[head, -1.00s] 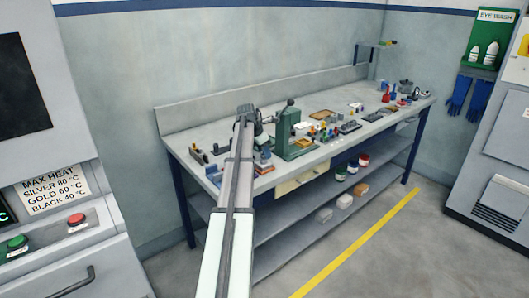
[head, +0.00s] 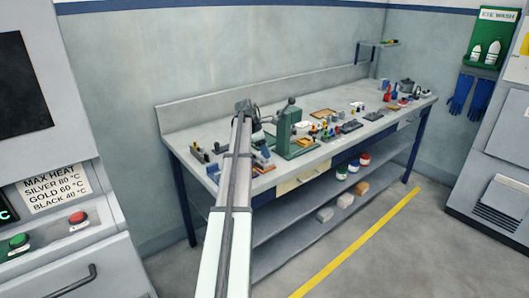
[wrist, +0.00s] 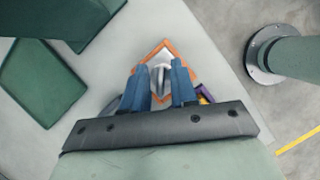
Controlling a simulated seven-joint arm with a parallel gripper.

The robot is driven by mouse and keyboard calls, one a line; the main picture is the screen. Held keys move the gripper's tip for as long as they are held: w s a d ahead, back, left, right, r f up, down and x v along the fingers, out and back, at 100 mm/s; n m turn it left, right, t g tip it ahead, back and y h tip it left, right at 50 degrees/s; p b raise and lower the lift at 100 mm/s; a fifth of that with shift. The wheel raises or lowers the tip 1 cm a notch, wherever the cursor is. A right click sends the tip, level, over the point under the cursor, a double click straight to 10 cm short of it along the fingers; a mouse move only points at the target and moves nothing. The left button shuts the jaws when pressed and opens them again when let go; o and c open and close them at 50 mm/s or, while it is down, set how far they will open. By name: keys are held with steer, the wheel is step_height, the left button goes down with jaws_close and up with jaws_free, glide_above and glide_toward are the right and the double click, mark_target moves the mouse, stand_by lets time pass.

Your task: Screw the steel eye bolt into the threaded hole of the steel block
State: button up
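In the wrist view my gripper (wrist: 160,78) has its two blue fingers apart over the bench. A small grey metal loop, which looks like the steel eye bolt (wrist: 158,76), shows between the fingertips. I cannot tell whether the fingers touch it. It stands over a pale, orange-edged diamond shape (wrist: 166,46). I cannot make out the steel block or its threaded hole. In the head view my arm reaches over the left part of the bench and its end hides what lies below it.
The workbench (head: 190,130) carries a green press (head: 284,130) just right of my arm; green shapes (wrist: 42,82) show left in the wrist view. A purple item (wrist: 206,94) lies beside the right finger. Small parts crowd the bench farther right. Wall shelf (head: 378,44) is far off.

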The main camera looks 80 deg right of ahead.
steer(key=m+y, duration=0.1)
steer(key=m, duration=0.2)
steer(key=m+y, duration=0.1)
steer(key=m, duration=0.2)
steer(key=shift+y, duration=0.3)
steer(key=m, duration=0.1)
steer(key=m+y, duration=0.1)
steer(key=m, duration=0.3)
steer(key=shift+w+a+t, duration=0.1)
steer(key=shift+a+t, duration=0.25)
steer(key=shift+t, duration=0.05)
steer(key=shift+f, duration=0.1)
